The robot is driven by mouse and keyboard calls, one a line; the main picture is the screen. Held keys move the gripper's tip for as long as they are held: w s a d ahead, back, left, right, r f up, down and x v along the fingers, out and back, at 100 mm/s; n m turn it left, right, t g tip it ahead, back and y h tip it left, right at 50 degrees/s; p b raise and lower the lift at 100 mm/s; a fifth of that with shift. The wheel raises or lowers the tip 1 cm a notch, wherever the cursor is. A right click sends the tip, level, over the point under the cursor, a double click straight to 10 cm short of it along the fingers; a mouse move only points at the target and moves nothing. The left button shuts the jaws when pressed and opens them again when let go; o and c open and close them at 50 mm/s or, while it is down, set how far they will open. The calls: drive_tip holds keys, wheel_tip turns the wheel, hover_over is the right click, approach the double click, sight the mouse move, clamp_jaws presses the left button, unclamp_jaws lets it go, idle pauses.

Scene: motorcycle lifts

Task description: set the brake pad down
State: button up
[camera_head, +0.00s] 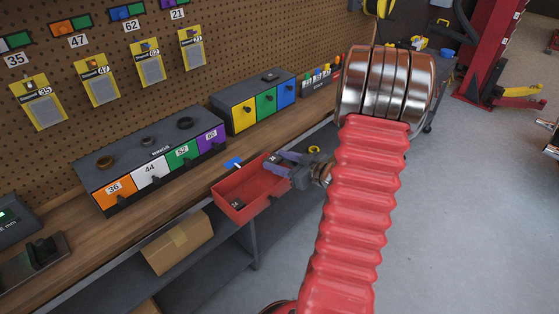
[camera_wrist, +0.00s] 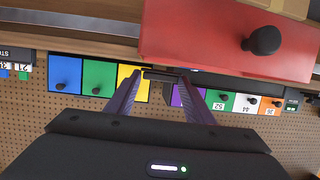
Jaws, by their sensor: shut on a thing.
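My gripper (camera_head: 281,163) reaches in from the right over the right end of the red tray (camera_head: 262,204). In the wrist view, my gripper (camera_wrist: 165,78) has its two fingers converging on a thin dark piece, the brake pad (camera_wrist: 160,75), held across the fingertips. The pad is small and dark in the wrist view; I cannot make it out clearly in the head view. The red tray (camera_wrist: 205,45) also fills the upper right of the wrist view, with a black knob on its face. A small dark item (camera_head: 236,204) shows inside the tray.
A small blue thing (camera_head: 232,162) lies on the wooden bench (camera_head: 60,238) behind the tray. The numbered ring cabinet (camera_head: 150,165) and a yellow, green and blue drawer unit (camera_head: 253,102) stand along the pegboard. A cardboard box (camera_head: 180,243) sits on the shelf below.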

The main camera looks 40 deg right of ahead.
drive_tip(key=shift+f, duration=0.3)
drive_tip(key=o, duration=1.1)
drive_tip(key=shift+o, duration=0.2)
drive_tip(key=shift+r, duration=0.45)
drive_tip(key=a+v, duration=0.1)
drive_tip(key=v, duration=1.1)
drive_tip(key=shift+d+r, duration=0.15)
drive_tip(key=shift+d, duration=0.35)
drive_tip(key=shift+w, duration=0.15)
